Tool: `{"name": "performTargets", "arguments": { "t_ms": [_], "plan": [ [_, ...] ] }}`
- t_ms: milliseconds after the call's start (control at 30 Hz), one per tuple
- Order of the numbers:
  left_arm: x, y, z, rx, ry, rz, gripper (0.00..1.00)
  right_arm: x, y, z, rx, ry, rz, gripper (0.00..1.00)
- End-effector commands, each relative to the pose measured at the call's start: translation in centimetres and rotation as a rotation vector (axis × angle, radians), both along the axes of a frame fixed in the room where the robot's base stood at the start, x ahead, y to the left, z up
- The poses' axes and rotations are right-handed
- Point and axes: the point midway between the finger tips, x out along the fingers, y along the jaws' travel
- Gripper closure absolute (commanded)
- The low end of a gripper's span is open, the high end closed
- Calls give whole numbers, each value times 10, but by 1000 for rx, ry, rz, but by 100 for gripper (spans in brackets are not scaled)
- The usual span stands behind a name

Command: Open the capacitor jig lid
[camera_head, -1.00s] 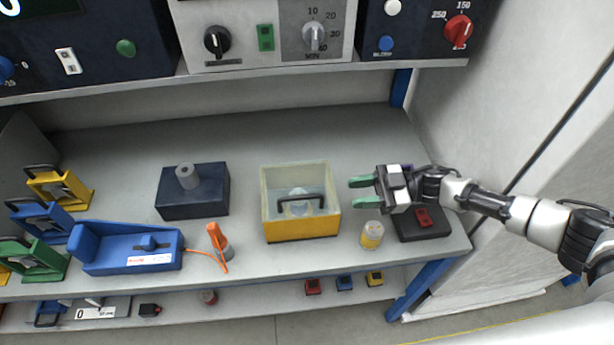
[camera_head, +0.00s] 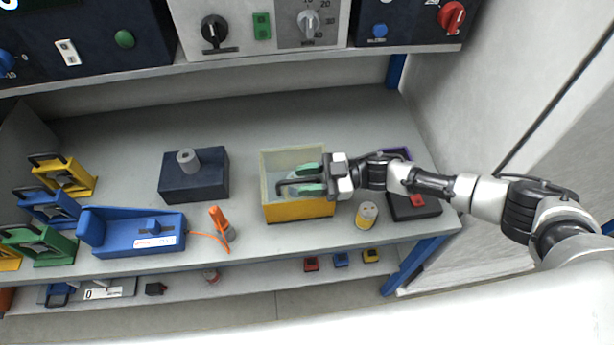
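The capacitor jig is a yellow box (camera_head: 300,210) with a pale, see-through upper part and lid (camera_head: 285,158), in the middle of the bench. The lid looks closed. Its dark handle (camera_head: 286,187) shows at the front, partly hidden by my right gripper. My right gripper (camera_head: 299,180) comes in from the right, over the box's front right part. Its two green-tipped fingers are apart, one above and one below in the picture, close to the handle. I cannot tell whether they touch it. My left gripper is not in view.
A yellow-labelled cylinder (camera_head: 366,215) stands just right of the jig, below my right arm. A dark box with a red switch (camera_head: 415,205) is farther right. A navy block with a grey cylinder (camera_head: 194,180) and an orange tool (camera_head: 221,224) stand left.

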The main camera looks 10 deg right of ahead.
Motion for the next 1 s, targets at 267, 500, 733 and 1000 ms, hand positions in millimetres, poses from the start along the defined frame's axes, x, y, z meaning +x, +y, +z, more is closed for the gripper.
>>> {"name": "performTargets", "arguments": {
  "t_ms": [267,500,733,1000],
  "plan": [
    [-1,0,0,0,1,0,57,0,0,0,0,1,0,82],
    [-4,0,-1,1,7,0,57,1,-1,0,0,-1,-1,100],
    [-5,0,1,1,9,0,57,2,-1,3,0,6,-1,100],
    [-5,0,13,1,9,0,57,9,-1,22,1,104,-2,100]
  ]
}}
